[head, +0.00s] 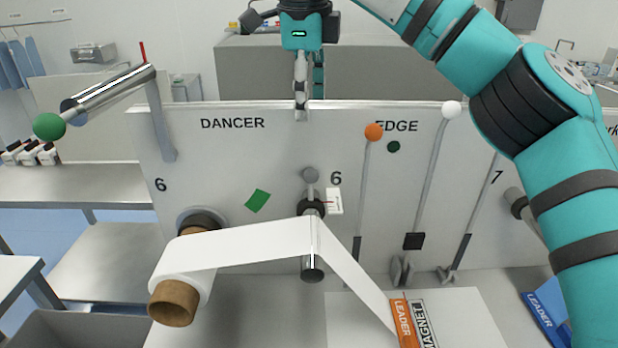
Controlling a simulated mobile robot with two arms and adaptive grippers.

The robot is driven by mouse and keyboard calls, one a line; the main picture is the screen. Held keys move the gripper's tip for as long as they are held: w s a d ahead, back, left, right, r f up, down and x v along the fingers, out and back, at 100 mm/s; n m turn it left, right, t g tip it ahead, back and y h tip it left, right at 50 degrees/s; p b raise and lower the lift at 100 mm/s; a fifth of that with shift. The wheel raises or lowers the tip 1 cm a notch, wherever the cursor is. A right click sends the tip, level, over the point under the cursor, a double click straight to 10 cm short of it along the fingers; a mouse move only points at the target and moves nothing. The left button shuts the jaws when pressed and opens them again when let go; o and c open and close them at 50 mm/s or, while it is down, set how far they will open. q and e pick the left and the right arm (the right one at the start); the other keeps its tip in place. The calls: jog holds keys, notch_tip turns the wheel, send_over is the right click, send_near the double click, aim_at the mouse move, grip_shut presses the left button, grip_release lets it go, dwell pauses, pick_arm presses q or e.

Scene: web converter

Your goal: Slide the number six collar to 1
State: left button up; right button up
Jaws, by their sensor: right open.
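A panel (250,150) marked DANCER and EDGE carries a 6 at its left and another 6 near its middle. By the middle 6, a dark collar-like ring (311,208) sits around a shaft, beside a small white card (334,201) with a red mark; the card's print is too small to read. I cannot tell for certain that this ring is the number six collar. My right gripper (302,112) is open, pointing down at the panel's top edge, above and apart from the ring. One finger largely hides the other. My left gripper is out of view.
Levers with an orange ball (373,131) and a white ball (451,109) stand at right. A roller arm with a green ball (49,126) juts out left.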

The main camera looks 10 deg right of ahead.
aim_at(311, 169)
jog(key=f, duration=0.4)
jog(key=w+f+p, duration=0.1)
jog(key=f, duration=0.3)
jog(key=w+d+f, duration=0.1)
jog(key=f, duration=0.3)
jog(key=shift+w+p, duration=0.1)
jog(key=shift+p, duration=0.2)
jog(key=f, duration=0.2)
jog(key=w+f+p, duration=0.1)
jog(key=shift+d+f, duration=0.15)
jog(key=shift+f, duration=0.55)
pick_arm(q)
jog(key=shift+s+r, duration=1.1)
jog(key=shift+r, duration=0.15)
pick_arm(e)
jog(key=shift+f, duration=0.25)
grip_shut()
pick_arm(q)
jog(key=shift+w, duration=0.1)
